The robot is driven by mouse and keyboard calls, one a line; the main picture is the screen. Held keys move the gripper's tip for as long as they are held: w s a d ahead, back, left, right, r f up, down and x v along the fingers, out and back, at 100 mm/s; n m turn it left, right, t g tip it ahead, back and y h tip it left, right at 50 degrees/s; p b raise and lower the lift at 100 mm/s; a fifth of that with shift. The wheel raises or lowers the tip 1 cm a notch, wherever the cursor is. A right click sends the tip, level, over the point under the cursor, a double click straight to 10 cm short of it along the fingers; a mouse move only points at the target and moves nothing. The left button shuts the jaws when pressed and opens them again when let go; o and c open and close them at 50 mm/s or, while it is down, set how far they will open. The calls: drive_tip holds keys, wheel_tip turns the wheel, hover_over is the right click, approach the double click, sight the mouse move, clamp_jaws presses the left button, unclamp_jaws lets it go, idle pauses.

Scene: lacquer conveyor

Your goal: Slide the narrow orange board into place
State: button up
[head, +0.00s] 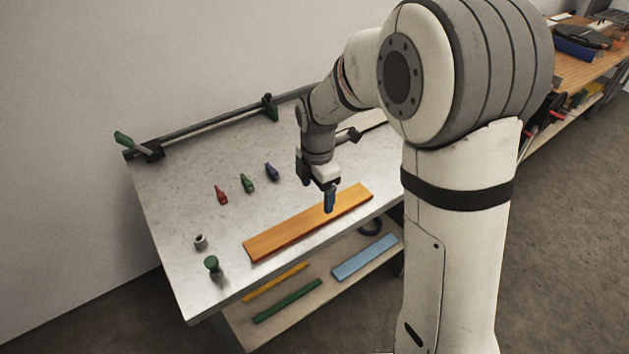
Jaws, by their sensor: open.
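The narrow orange board (290,229) lies flat on the light table top (180,240), at a slant near the front edge. My gripper (330,208) is over the right half of the board, pointing down, with its blue-tipped fingers at or just above the board. It is open; whether the fingers touch the board cannot be told from this view. A dark rail (210,122) with green-handled clamps runs along the table's back edge.
Small red (221,195), green (247,183) and blue (271,171) pieces stand behind the board. A grey cylinder (201,242) and a green-topped knob (212,264) are at front left. The lower shelf holds yellow, green (287,301) and light blue (364,257) boards. A wooden bench (570,50) is at back right.

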sight(293, 227)
drive_tip(key=shift+w+a+f+n, duration=0.1)
drive_tip(key=shift+a+f+n, duration=0.1)
drive_tip(key=shift+f, duration=0.15)
drive_tip(key=shift+w+a+f+n, duration=0.1)
drive_tip(key=shift+f+n, duration=0.1)
drive_tip(key=shift+f, duration=0.15)
wheel_tip(293, 227, down, 7)
drive_tip(key=shift+d+r, duration=0.1)
drive_tip(key=c, duration=1.2)
drive_tip(key=shift+s+a, duration=0.6)
drive_tip(key=shift+a, duration=0.3)
drive_tip(key=shift+s+a, duration=0.65)
drive_tip(key=shift+a, duration=0.3)
drive_tip(key=shift+s+a, duration=0.6)
drive_tip(key=shift+a, duration=0.3)
